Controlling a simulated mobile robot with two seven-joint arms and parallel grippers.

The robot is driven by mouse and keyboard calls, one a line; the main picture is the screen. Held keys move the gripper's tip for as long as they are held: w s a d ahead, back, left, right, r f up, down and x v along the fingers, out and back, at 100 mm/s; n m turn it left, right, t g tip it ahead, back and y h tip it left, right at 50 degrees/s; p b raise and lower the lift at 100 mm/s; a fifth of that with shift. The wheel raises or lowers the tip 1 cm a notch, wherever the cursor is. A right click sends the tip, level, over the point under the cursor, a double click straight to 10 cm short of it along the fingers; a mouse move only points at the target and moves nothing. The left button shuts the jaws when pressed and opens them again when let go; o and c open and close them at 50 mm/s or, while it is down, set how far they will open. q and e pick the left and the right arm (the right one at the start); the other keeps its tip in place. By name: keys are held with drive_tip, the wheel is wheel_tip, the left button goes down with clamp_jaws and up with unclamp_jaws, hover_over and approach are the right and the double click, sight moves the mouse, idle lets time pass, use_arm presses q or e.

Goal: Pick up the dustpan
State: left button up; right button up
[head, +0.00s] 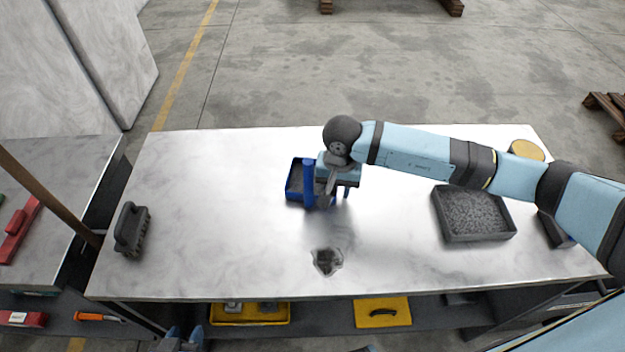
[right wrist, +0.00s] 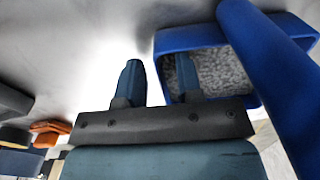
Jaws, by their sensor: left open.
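The blue dustpan (head: 294,183) is on the table's middle, with grey grains in its pan and its thick blue handle (head: 309,186) on the right side. In the right wrist view the dustpan (right wrist: 206,41) fills the upper right, with its handle (right wrist: 268,75) right of the fingers. My right gripper (head: 340,191) is just right of the handle. Contact cannot be told. My left gripper (head: 184,337) is open at the bottom edge, far from the dustpan.
A dark brush (head: 131,228) stands at the table's left end. A dark pile (head: 326,262) lies near the front edge. A black tray (head: 477,238) of grey grains is on the right, under my right arm. Yellow bins (head: 249,321) sit on the lower shelf. The table's left middle is clear.

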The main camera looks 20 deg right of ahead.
clamp_jaws()
drive_tip(key=shift+r, duration=0.1)
wheel_tip(320, 180, up, 20)
drive_tip(key=b, duration=0.1)
idle(0.6)
